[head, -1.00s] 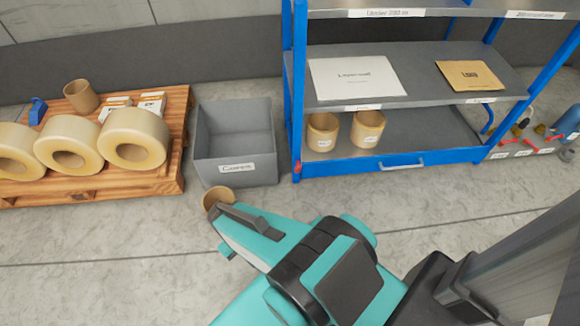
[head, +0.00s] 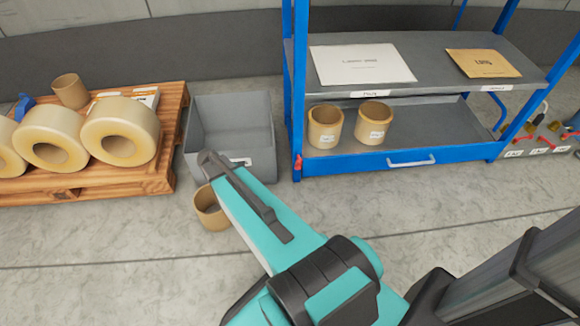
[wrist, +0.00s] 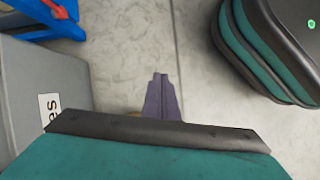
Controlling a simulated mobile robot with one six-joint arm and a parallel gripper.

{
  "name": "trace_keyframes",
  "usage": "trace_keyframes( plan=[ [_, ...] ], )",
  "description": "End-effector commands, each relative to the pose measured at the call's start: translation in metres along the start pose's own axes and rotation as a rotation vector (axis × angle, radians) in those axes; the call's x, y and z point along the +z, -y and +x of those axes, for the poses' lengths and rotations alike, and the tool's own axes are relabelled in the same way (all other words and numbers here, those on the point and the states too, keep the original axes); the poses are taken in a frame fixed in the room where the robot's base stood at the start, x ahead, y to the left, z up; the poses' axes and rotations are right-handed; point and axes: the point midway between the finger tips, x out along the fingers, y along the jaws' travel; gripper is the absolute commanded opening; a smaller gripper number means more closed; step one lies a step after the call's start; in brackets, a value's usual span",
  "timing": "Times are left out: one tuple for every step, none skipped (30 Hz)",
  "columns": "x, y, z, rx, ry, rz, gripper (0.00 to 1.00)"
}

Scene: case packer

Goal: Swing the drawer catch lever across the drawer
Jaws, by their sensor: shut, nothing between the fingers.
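The drawer (head: 350,164) is the blue front at the bottom of the blue shelf rack, with a grey handle (head: 411,161); it looks shut. A small red lever (head: 298,163) sits at the left end of the drawer front, by the rack's post. In the wrist view a red part (wrist: 60,9) shows on the blue rack at the top left. My gripper (wrist: 161,78) is shut and empty, pointing over bare floor, apart from the lever. In the head view my arm's end is left of the lever, in front of the grey bin; the fingertips are not clear there.
The grey bin (head: 232,108) stands left of the rack, close to my arm. A brown cup (head: 209,212) is on the floor under my arm. A pallet (head: 165,150) with large rolls is at the left. The floor before the drawer is clear.

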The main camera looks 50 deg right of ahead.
Motion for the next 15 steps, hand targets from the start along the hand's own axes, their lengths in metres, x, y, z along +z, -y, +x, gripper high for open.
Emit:
trace_keyframes(
  plan=[
    [-0.005,-0.018,0.008,0.014,0.005,-0.018,0.0],
    [-0.005,-0.027,0.008,0.023,0.009,-0.031,0.0],
    [-0.004,-0.038,0.007,0.035,0.015,-0.049,0.0],
    [-0.004,-0.047,0.008,0.042,0.02,-0.063,0.0],
    [-0.003,-0.056,0.007,0.05,0.025,-0.076,0.0],
    [-0.001,-0.067,0.007,0.06,0.033,-0.093,0.0],
    [0.0,-0.075,0.006,0.067,0.039,-0.106,0.0],
    [0.002,-0.084,0.006,0.075,0.045,-0.119,0.0],
    [0.004,-0.095,0.005,0.084,0.053,-0.136,0.0],
    [0.006,-0.104,0.005,0.091,0.059,-0.148,0.0],
    [0.007,-0.112,0.004,0.099,0.067,-0.16,0.0],
    [0.01,-0.123,0.003,0.106,0.076,-0.176,0.0],
    [0.013,-0.131,0.002,0.112,0.084,-0.188,0.0],
    [0.016,-0.14,0.001,0.118,0.092,-0.2,0.0],
    [0.019,-0.15,0.0,0.125,0.102,-0.215,0.0]
  ],
)
